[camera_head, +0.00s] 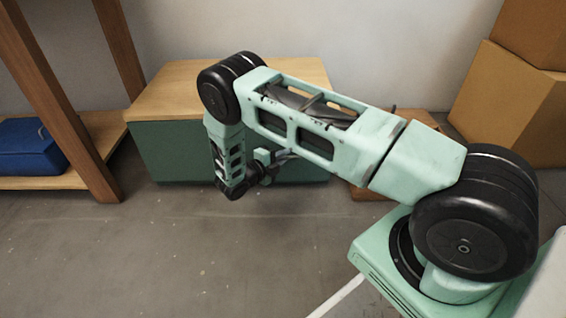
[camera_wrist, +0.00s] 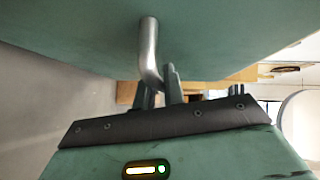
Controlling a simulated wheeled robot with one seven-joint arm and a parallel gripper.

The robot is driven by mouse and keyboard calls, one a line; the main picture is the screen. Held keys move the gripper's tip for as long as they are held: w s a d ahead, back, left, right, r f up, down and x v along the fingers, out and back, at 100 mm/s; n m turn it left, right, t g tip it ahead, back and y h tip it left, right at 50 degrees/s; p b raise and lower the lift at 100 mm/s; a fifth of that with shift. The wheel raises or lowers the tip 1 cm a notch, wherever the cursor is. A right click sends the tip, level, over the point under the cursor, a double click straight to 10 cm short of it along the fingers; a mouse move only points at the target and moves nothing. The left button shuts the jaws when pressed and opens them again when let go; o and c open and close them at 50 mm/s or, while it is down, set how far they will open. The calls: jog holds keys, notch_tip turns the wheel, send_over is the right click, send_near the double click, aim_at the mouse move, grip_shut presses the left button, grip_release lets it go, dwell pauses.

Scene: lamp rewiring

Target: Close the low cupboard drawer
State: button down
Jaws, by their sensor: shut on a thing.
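The low cupboard (camera_head: 160,150) stands against the back wall, with a pale wooden top and a green front. My arm crosses in front of it and hides much of its right part. In the wrist view, a green front panel (camera_wrist: 80,28) fills the top, with a bent metal bar handle (camera_wrist: 149,45) sticking out from it. My gripper (camera_wrist: 159,84) is shut on the handle's lower end, its dark fingers on either side. In the head view, my gripper (camera_head: 268,162) is low before the cupboard's front. How far the drawer stands out cannot be told.
A wooden shelf frame (camera_head: 107,180) stands close to the cupboard's left, with a blue case (camera_head: 28,148) on its low board. Cardboard boxes (camera_head: 505,105) are stacked at the right. A low wooden thing (camera_head: 372,194) lies partly behind my arm. The grey floor (camera_head: 130,255) at front left is clear.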

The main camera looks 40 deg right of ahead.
jog(key=shift+w+d, duration=0.4)
jog(key=shift+w, duration=0.3)
jog(key=c, duration=1.8)
grip_release()
jog(key=shift+o, duration=0.2)
jog(key=p+v, duration=0.6)
jog(key=v, duration=1.1)
jog(key=shift+s+a+p, duration=0.2)
jog(key=shift+a+p, duration=0.05)
jog(key=shift+p, duration=0.05)
